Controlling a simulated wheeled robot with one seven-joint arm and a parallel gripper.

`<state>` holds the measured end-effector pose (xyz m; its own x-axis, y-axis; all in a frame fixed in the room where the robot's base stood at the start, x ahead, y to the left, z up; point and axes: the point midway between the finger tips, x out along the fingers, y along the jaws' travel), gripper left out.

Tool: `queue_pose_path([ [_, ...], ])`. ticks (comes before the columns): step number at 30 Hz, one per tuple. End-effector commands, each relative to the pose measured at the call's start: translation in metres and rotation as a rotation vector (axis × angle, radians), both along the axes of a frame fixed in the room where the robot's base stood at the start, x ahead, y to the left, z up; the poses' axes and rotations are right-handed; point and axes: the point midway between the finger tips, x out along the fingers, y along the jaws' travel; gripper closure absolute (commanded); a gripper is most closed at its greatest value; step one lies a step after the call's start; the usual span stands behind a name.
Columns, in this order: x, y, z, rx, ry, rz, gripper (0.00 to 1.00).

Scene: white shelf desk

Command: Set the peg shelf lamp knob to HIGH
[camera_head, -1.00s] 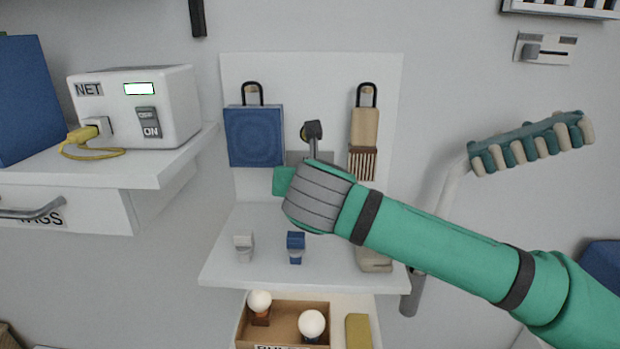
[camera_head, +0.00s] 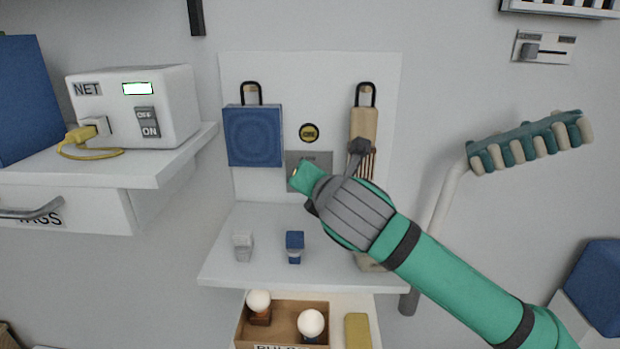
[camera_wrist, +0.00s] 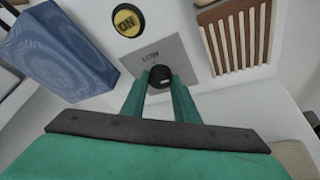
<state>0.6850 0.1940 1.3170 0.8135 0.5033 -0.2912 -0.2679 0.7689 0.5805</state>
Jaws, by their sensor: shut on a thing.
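The lamp knob (camera_wrist: 161,74) is a small dark round knob with a pale mark, seen end-on in the wrist view. It sits on a grey plate (camera_wrist: 168,52) on the white peg board, and the plate also shows in the head view (camera_head: 299,157). My gripper (camera_wrist: 161,88) has its two green fingers on either side of the knob, shut on it. In the head view my gripper (camera_head: 302,177) hides the knob and the plate's lower part. The plate's lettering is partly hidden and too small to read with certainty.
A yellow ON disc (camera_head: 309,133) is above the plate. A blue pad (camera_head: 253,136) hangs left and a brush (camera_head: 364,124) right, close to my gripper. A white shelf (camera_head: 265,270) below holds a grey piece (camera_head: 243,246) and a blue piece (camera_head: 295,246).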

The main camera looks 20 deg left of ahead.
Motion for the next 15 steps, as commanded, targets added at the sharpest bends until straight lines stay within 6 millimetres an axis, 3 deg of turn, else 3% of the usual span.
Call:
queue_pose_path([
  [15, 0.0009, -0.0014, -0.0038, 0.36, 0.105, 0.001, 0.95],
])
